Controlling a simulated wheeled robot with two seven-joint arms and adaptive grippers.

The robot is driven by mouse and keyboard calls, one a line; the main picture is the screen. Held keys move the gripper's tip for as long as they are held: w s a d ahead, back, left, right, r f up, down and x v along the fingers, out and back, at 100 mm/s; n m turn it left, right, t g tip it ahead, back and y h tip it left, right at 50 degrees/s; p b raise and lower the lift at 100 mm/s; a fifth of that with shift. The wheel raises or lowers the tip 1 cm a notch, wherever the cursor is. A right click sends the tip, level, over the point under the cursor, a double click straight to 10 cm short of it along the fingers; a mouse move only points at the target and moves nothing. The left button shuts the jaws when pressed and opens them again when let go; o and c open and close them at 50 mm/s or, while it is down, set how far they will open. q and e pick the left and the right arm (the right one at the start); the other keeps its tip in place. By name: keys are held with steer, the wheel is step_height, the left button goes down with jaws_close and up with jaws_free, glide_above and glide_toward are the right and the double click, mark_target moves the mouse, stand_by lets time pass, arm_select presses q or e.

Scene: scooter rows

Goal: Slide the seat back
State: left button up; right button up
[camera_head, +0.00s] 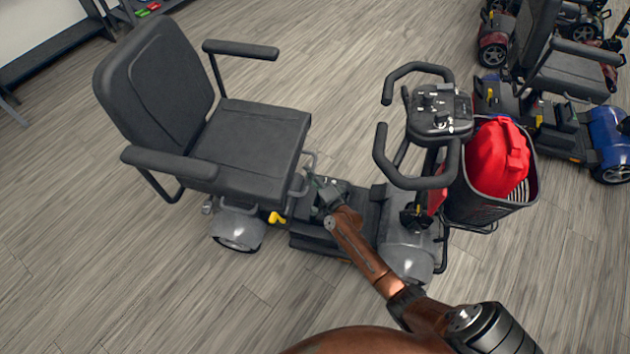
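The black padded seat (255,140) of a grey mobility scooter is at the left, with its backrest (155,85) upright and an armrest on each side. The seat faces right, toward the tiller (440,112). A thin grey bar or lever (307,172) shows at the seat's front edge, and a yellow lever (276,217) shows below it. My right gripper (318,186) is low over the scooter's floor, close to the grey bar. It is too small and dark to tell whether it touches the bar or is shut. My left gripper is out of view.
A basket (485,208) with a red bag (497,158) hangs at the scooter's front. Other scooters (565,75) stand at the upper right. A dark shelf (130,12) is at the upper left. The wood floor behind the seat is clear.

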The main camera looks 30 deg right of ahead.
steer(key=s+r, duration=0.1)
steer(key=s, duration=1)
steer(key=shift+s+r, duration=0.3)
